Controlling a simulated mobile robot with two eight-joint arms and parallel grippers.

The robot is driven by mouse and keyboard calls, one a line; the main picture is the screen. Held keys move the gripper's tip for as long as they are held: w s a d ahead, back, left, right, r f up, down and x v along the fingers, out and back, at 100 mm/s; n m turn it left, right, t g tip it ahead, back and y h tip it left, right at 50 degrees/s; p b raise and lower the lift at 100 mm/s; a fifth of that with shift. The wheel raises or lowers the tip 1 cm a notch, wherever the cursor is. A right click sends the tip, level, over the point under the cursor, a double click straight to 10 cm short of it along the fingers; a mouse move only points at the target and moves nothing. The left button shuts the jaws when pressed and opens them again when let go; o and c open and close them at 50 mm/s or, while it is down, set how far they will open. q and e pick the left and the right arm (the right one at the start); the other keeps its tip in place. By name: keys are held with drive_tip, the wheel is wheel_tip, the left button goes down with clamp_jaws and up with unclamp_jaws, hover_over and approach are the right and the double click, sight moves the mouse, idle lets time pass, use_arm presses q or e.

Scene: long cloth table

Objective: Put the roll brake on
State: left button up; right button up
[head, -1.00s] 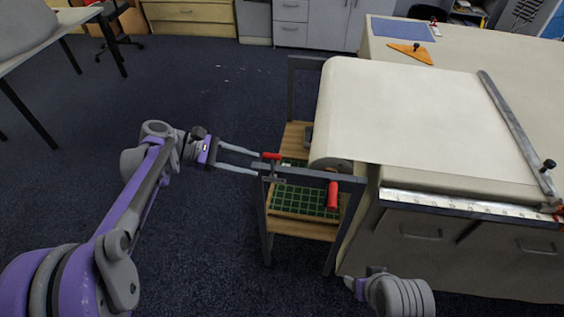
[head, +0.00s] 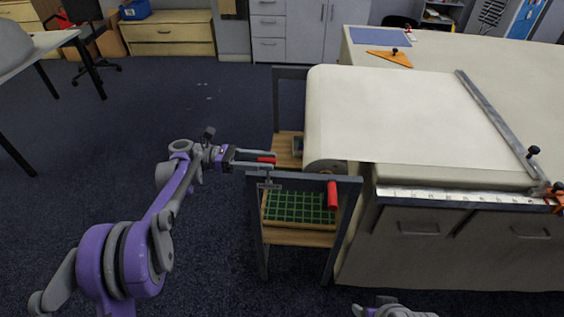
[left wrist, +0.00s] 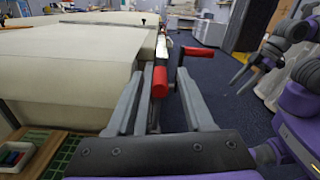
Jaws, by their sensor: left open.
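The small red lever (head: 266,160), which looks like the roll brake, sits at the near left corner of the dark roll stand (head: 300,180). My left gripper (head: 272,157) is open at this lever. In the left wrist view the lever's red grip (left wrist: 160,82) stands between the two spread fingers, and I see no clear closing on it. A larger red crank handle (head: 332,195) hangs from the stand's near bar; it also shows in the left wrist view (left wrist: 197,52). My right arm shows at the bottom edge; its jaw opening is unclear.
The cream cloth roll (head: 325,125) lies in the stand, its cloth running onto the long table (head: 500,75). A metal straightedge (head: 500,122) crosses the cloth. Below the lever is a shelf with a green grid mat (head: 300,207). The floor left of the stand is clear.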

use_arm(q)
drive_tip(key=shift+d, duration=2.35)
clamp_jaws()
